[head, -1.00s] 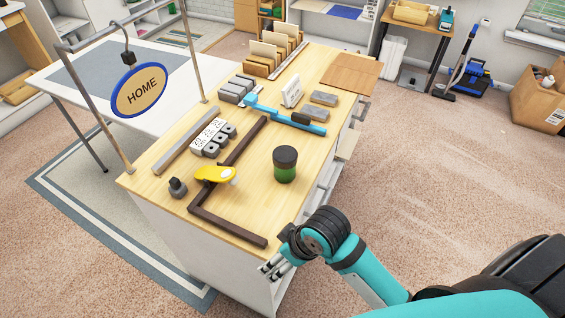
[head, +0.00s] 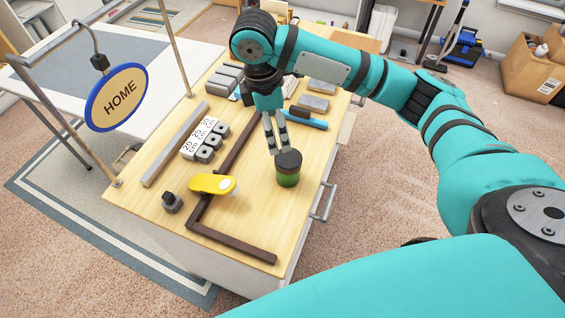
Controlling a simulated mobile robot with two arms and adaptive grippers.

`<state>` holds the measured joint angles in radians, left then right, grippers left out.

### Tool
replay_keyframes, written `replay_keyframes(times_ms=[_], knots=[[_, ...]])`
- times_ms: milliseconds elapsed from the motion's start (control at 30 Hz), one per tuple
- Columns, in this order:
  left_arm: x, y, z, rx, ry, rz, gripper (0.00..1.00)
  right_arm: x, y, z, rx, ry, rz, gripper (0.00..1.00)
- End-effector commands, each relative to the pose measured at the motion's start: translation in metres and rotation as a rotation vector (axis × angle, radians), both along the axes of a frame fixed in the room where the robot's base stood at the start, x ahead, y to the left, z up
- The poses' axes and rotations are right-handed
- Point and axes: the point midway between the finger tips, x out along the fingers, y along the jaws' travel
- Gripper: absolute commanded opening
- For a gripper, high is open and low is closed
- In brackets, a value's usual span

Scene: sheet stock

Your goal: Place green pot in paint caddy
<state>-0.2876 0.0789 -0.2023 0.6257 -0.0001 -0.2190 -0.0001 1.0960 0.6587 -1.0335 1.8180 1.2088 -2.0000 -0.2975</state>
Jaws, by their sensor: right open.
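The green pot (head: 289,179) has a dark lid and stands upright on the wooden tabletop, right of the dark brown angled bar. My right gripper (head: 278,151) points down with its fingers apart, just above and behind the pot's lid. Nothing shows between the fingers; whether a fingertip touches the lid I cannot tell. I cannot make out a paint caddy in this view; my right arm covers the back of the table. My left gripper is not in view.
The dark brown bar (head: 232,244), a yellow tool (head: 211,184), grey blocks (head: 206,152) and a blue tool (head: 308,121) lie around the pot. A HOME sign (head: 114,97) hangs at the left. The tabletop's right front part is clear.

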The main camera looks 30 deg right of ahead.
Motion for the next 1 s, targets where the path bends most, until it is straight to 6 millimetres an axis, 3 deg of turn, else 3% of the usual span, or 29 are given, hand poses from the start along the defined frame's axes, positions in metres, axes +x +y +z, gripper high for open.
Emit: replay_keyframes(times_ms=[67, 167, 400, 700, 1000], knots=[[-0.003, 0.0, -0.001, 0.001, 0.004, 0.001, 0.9, 0.002, -0.006, 0.005, -0.013, 0.007, -0.001, 0.87], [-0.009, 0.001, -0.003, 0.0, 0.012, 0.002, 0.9, 0.001, -0.008, -0.004, -0.015, 0.015, 0.0, 0.87], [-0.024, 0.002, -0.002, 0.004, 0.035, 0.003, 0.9, -0.002, -0.016, -0.051, -0.016, 0.016, -0.003, 0.87], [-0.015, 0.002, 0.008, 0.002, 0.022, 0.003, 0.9, -0.004, -0.023, -0.103, -0.016, 0.011, -0.002, 0.87], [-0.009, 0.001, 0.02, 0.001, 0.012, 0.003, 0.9, -0.006, -0.027, -0.127, -0.016, 0.013, -0.002, 0.87]])
